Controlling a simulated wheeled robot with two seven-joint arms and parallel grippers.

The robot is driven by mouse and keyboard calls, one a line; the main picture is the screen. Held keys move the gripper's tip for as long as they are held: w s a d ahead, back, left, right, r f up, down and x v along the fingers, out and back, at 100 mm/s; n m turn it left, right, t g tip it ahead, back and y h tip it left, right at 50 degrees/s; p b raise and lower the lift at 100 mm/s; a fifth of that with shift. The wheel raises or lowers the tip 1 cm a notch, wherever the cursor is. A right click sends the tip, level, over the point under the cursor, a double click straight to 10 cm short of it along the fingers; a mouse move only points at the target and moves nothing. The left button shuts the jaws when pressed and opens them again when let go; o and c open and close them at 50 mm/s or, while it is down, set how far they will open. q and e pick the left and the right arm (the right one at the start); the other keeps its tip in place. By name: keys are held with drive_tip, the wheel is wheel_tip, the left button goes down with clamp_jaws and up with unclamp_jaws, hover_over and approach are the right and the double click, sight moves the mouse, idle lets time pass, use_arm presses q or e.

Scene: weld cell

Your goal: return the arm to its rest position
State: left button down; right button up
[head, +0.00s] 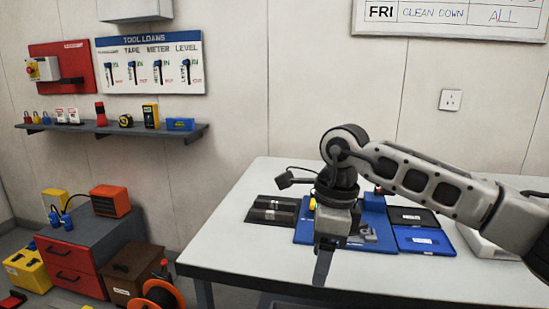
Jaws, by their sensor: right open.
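My right arm comes in from the right over the white table. Its gripper (322,268) points down above the table's front part, in front of the blue mat, and is open. I see no object between its fingers. The finger gap is hard to make out from this angle. The wrist hides part of the blue mat (303,232) and some of what lies on it. My left gripper is not in view.
The white table (240,245) holds a black tray (272,210) left of the mat and an open case with a blue base (425,240) to the right. A wall shelf (110,130) with tools, a drawer cabinet (85,255) and an orange reel (160,296) are at left.

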drive_tip(key=s+a+f+g+y, duration=0.3)
drive_tip(key=s+a+f+y, duration=0.15)
drive_tip(key=a, duration=0.45)
drive_tip(key=s+a+r+m+g+y, duration=0.2)
drive_tip(key=s+a+r+m+y, duration=0.3)
drive_tip(key=s+a+m+y, duration=0.5)
drive_tip(key=w+d+m+t+y, duration=0.5)
drive_tip(key=w+d+m+t, duration=0.2)
drive_tip(key=m+t, duration=0.95)
drive_tip(key=w+d+f+m+t+h, duration=0.1)
drive_tip(key=d+f+m+t+h, duration=0.7)
drive_tip(key=m+h, duration=0.4)
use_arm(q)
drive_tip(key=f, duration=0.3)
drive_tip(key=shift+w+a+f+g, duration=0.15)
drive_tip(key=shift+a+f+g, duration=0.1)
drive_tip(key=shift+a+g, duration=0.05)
use_arm(e)
drive_tip(key=s+d+f+m+g+h, duration=0.2)
drive_tip(key=s+d+f+m+g, duration=0.2)
drive_tip(key=f, duration=0.5)
drive_tip(key=s+d+f+m+g+h, duration=0.3)
drive_tip(key=s+d+f+m+g, duration=0.1)
drive_tip(key=s+d+f+m, duration=0.2)
wheel_tip(320, 180, down, 4)
drive_tip(key=shift+s+r+m, duration=0.2)
drive_tip(key=shift+s+m, duration=0.55)
drive_tip(key=shift+s, duration=0.4)
